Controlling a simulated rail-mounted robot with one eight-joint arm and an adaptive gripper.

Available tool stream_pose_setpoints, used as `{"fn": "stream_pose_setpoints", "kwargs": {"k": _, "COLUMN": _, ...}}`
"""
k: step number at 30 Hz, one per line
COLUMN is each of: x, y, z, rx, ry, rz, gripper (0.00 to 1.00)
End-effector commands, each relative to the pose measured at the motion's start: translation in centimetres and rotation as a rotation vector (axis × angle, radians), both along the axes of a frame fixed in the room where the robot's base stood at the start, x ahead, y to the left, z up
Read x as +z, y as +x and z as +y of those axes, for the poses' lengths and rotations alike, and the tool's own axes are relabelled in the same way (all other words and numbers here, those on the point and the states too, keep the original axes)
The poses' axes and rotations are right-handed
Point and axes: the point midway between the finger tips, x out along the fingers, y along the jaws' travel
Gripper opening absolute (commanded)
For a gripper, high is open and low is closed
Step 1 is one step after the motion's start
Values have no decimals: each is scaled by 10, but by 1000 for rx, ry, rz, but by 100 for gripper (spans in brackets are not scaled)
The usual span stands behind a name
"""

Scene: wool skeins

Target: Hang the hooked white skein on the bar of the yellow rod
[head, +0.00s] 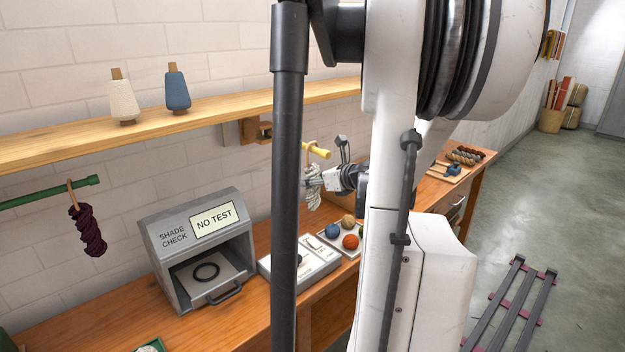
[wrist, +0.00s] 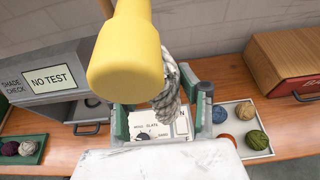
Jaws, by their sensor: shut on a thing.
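The white skein (head: 313,192) hangs upright below its tan hook (head: 309,150). It also shows in the wrist view (wrist: 168,88), partly hidden behind the yellow rod's end. My gripper (head: 316,182) is shut on the skein; in the wrist view its fingers (wrist: 162,112) stand on either side of it. The yellow rod (head: 320,152) sticks out from the wall in the head view, and its rounded end (wrist: 125,60) fills the upper middle of the wrist view. The hook overlaps the rod in the head view; I cannot tell whether it rests on the bar.
A dark purple skein (head: 88,230) hangs from a green rod (head: 50,192). A wooden shelf (head: 210,116) carries two cones. On the bench stand the shade-check box (head: 190,225), a grey panel device (head: 305,262) and a tray (wrist: 258,146) of wool balls.

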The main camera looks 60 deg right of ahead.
Motion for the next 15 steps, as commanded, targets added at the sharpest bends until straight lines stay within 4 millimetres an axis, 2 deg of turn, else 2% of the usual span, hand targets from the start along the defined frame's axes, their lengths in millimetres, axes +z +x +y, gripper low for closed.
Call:
{"fn": "stream_pose_setpoints", "kwargs": {"k": 12, "x": -3, "y": 0, "z": 0, "rx": 0, "ry": 0, "rz": 0, "gripper": 12}}
{"fn": "stream_pose_setpoints", "kwargs": {"k": 13, "x": -3, "y": 0, "z": 0, "rx": 0, "ry": 0, "rz": 0, "gripper": 39}}
{"fn": "stream_pose_setpoints", "kwargs": {"k": 15, "x": -3, "y": 0, "z": 0, "rx": 0, "ry": 0, "rz": 0, "gripper": 48}}
